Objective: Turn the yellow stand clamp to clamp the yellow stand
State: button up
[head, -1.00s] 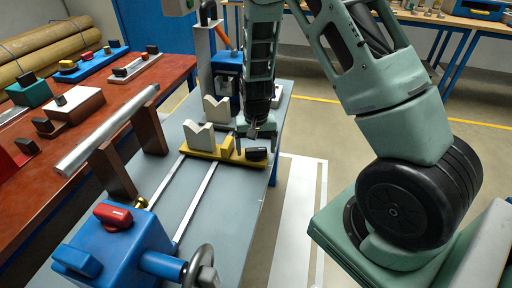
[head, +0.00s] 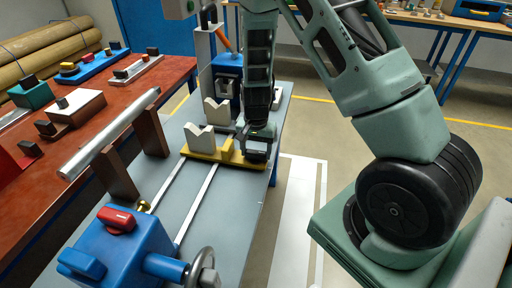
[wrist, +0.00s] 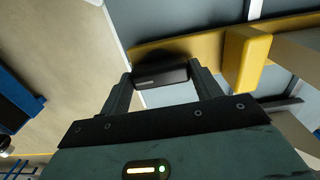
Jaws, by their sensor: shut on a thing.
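The yellow stand (head: 200,153) lies across the two light rails on the grey bench top and bears a white V-shaped block. The black clamp handle (wrist: 161,77) sits at the stand's right end, near the bench edge. My gripper (head: 257,150) is down at that end in the head view. In the wrist view, my gripper (wrist: 160,92) has one finger on each side of the black handle and is shut on it. The stand's yellow base and an upright yellow block (wrist: 246,60) show beside the handle. In the head view my gripper mostly hides the handle.
A second white V-block (head: 217,111) stands behind. A blue machine with a red knob (head: 117,219) and handwheel stands at the front. A red table (head: 75,165) lies beyond.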

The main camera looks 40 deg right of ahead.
aim_at(256, 152)
jog(key=o, duration=1)
notch_tip(256, 152, up, 18)
jog(key=shift+f, duration=0.25)
dwell(0.3)
jog(key=s+a+r+n+y, duration=0.1)
jog(key=s+a+r+n, duration=0.1)
jog(key=s+a+n, duration=0.5)
jog(key=s+a+r+n, duration=0.2)
jog(key=s+a, duration=0.2)
jog(key=a, duration=0.8)
jog(key=s+a+n, duration=0.1)
jog(key=s+n, duration=0.2)
jog(key=s, duration=0.1)
jog(key=s+a+n, duration=0.2)
jog(key=s+n, duration=0.1)
jog(key=s, duration=0.1)
jog(key=s+a+n, duration=0.2)
jog(key=s+n, duration=0.1)
jog(key=s, duration=0.2)
jog(key=shift+s+a+r, duration=0.1)
jog(key=shift+a+r, duration=0.05)
jog(key=shift+r, duration=0.2)
